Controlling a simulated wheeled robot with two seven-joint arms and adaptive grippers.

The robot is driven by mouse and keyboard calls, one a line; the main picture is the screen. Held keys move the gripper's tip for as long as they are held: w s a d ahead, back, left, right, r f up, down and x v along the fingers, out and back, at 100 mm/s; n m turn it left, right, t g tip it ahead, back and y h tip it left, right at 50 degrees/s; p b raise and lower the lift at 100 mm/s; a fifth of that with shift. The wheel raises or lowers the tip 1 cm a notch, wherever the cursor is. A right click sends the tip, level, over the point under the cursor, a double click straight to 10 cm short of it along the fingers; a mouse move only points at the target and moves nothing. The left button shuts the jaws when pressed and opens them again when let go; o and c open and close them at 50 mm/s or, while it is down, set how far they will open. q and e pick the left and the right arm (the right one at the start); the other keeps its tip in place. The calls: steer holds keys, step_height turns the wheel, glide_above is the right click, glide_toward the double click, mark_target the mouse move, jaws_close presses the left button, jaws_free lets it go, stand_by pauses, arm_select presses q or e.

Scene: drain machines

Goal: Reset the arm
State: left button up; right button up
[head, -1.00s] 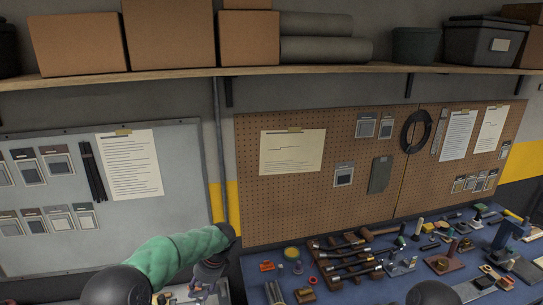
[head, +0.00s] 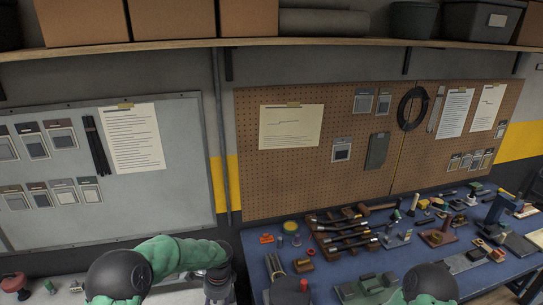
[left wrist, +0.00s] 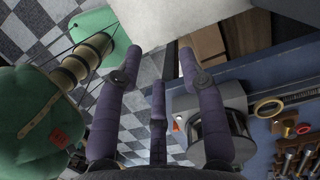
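My left arm reaches in at the bottom of the head view, with its dark wrist (head: 218,283) low, near the gap between the grey panel and the pegboard; its fingers are out of sight there. In the left wrist view my left gripper (left wrist: 160,62) has its purple fingers spread apart, with nothing between them. Checkered floor shows beyond the fingers. Of my right arm only a dark rounded joint and some green show at the bottom right of the head view; the right gripper is not in view.
A blue workbench (head: 345,262) full of tools lies at the right; its edge and a yellow tape ring (left wrist: 268,108) show in the left wrist view. A pegboard (head: 293,187) and grey panel (head: 150,205) line the wall below a shelf (head: 300,42).

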arm_select(q)
steer(key=s+d+f+n+h+b, duration=0.2)
steer(key=s+d+f+n+b, duration=0.2)
steer(key=s+f, duration=0.5)
steer(key=s+d+f+n+h+b, duration=0.3)
steer(key=s+d+f+n, duration=0.15)
steer(key=f, duration=0.85)
steer(key=s+f+n+t+b, duration=0.1)
steer(key=s+f+n+b, duration=0.4)
steer(key=s, duration=0.8)
step_height(320, 180, down, 3)
steer(key=n, duration=0.4)
steer(key=shift+a+h, duration=0.25)
steer(key=shift+h, duration=0.05)
steer(key=shift+f, duration=0.1)
